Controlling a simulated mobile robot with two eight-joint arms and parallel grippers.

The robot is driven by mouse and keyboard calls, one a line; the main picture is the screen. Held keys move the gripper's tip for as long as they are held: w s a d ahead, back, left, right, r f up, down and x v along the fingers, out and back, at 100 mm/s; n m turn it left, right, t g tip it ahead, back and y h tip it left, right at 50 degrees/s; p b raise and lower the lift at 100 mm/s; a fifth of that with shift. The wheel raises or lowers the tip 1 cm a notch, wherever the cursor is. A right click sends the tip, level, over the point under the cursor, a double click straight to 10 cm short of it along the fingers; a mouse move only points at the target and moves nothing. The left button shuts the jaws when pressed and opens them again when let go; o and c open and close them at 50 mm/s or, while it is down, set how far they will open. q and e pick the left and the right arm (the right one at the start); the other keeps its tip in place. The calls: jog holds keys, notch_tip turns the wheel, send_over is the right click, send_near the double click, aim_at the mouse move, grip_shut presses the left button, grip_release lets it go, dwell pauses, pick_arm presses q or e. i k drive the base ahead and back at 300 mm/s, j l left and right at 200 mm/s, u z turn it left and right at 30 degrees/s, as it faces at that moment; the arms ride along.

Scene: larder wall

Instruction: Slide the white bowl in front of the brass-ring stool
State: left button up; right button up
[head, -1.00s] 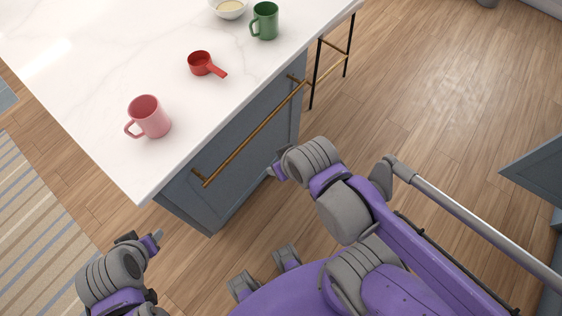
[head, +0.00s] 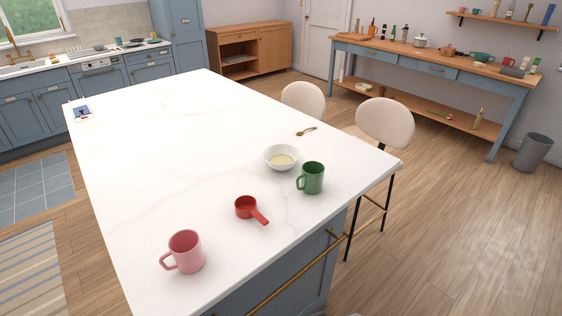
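The white bowl (head: 281,158) stands upright on the white marble island top (head: 160,150), with something pale yellow inside it. It is just behind and left of the green mug (head: 311,177). Two cream stools stand along the island's right side: a nearer one (head: 385,124) and a farther one (head: 303,100). The nearer stool has black legs and a brass footrest bar (head: 371,212). The farther stool's legs are hidden by the island, so I cannot tell whether it has brass. Neither gripper shows in the head view now.
A red measuring cup (head: 246,207) and a pink mug (head: 185,252) stand on the near part of the island. A wooden spoon (head: 306,131) lies behind the bowl. A picture card (head: 82,112) is at the far left corner. The island's middle is clear.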

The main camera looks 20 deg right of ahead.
aim_at(280, 157)
jog(key=l+u, duration=0.1)
jog(key=u, duration=0.25)
jog(key=l+u, duration=0.15)
jog(key=u, duration=0.2)
jog(key=l+u, duration=0.15)
jog(key=u, duration=0.2)
jog(key=l+u, duration=0.15)
jog(key=l, duration=0.2)
jog(key=k+l+u, duration=0.35)
jog(key=l, duration=0.3)
jog(key=i, duration=0.1)
